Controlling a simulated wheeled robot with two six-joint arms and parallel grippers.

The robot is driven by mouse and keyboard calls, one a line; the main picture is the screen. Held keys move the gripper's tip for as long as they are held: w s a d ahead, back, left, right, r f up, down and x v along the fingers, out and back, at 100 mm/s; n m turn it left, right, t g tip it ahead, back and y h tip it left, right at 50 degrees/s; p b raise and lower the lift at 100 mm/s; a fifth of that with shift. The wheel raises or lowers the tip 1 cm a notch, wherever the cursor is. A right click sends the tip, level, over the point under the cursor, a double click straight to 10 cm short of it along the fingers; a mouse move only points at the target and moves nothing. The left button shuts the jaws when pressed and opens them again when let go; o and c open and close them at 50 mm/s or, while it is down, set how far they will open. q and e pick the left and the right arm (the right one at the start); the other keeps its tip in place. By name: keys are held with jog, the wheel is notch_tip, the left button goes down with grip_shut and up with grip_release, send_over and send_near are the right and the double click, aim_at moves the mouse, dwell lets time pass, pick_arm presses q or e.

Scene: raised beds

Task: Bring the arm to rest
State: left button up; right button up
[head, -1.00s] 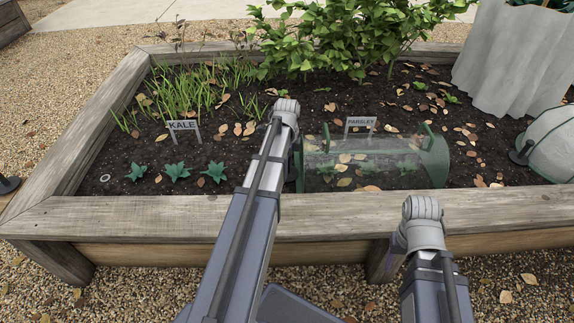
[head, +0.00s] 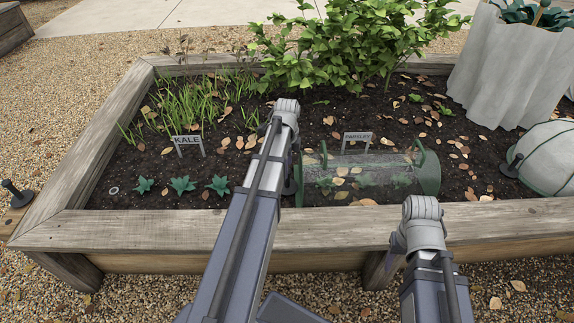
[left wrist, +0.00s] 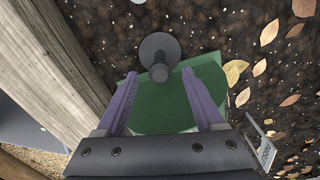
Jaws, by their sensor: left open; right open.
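My left arm reaches over the near rim of the raised bed. Its gripper is mostly hidden behind the arm in the head view. In the left wrist view the left gripper (left wrist: 160,74) is open, its two purple fingers apart above a dark round knob (left wrist: 159,55) and the green end of the cloche (left wrist: 165,115). I see nothing gripped. The clear green cloche (head: 428,172) lies on the soil just right of my left arm. My right gripper (head: 397,243) shows only as a purple sliver beside its arm, in front of the bed; its fingertips are hidden.
The bed's wooden rim (head: 150,231) runs across in front. A kale sign (head: 187,140) with small seedlings stands left, a parsley sign (head: 357,137) behind the cloche. A leafy bush (head: 350,45) is at the back, a white covered dome (head: 548,158) at right.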

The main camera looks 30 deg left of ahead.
pick_arm(q)
jog(key=shift+r, duration=0.25)
pick_arm(e)
jog(key=shift+r, duration=0.3)
